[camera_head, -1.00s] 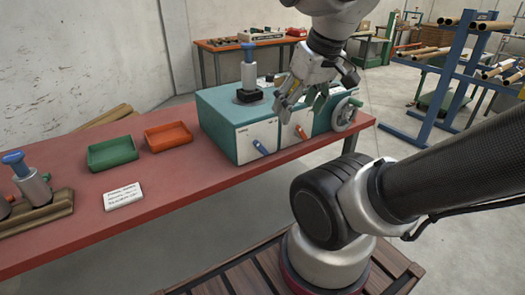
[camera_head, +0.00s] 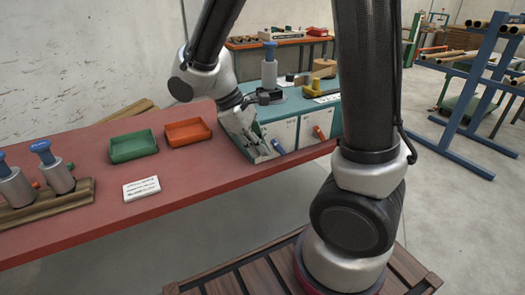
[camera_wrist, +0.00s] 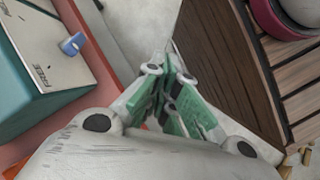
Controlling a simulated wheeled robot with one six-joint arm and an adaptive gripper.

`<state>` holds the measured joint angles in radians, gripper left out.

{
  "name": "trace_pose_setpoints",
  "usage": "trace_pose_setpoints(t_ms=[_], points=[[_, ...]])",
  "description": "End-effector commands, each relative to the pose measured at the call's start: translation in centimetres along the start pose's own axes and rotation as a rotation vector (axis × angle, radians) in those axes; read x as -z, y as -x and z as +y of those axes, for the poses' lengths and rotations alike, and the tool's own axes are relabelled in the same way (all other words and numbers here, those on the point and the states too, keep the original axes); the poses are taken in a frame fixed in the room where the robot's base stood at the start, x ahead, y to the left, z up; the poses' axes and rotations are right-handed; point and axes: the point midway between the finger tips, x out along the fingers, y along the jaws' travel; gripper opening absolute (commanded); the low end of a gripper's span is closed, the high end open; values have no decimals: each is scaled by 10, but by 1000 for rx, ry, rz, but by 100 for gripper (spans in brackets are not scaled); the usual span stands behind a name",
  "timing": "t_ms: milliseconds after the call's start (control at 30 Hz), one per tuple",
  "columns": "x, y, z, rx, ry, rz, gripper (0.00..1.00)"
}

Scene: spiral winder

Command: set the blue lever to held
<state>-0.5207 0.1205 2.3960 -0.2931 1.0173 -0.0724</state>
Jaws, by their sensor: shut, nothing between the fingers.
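The blue lever (camera_wrist: 72,44) sticks out from the white front panel of the teal machine (camera_wrist: 12,95), beside printed words; one reads FREE. In the head view the blue lever (camera_head: 277,147) is low on the machine's left front panel, just right of my gripper (camera_head: 256,146). In the wrist view my gripper (camera_wrist: 175,95), with green finger pads, is shut and empty. It points down past the table edge, apart from the lever, which is to its upper left. An orange lever (camera_head: 319,132) is on the panel to the right.
The red table (camera_head: 95,225) holds a green tray (camera_head: 133,146), an orange tray (camera_head: 187,132), a white card (camera_head: 141,188) and a wooden stand (camera_head: 60,200) with blue-topped cylinders. A blue rack (camera_head: 470,95) stands at the right.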

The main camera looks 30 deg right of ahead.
Motion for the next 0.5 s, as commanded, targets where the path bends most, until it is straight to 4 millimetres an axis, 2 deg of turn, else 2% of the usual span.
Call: trace_pose_setpoints(t_ms=[100, 333, 400, 500], points=[[33, -15, -1, -81, 178, -115, 0], [89, -35, 10, -237, 487, -288, 0], [104, -33, 22, -288, 571, -324, 0], [116, -15, 38, -353, 655, -336, 0]])
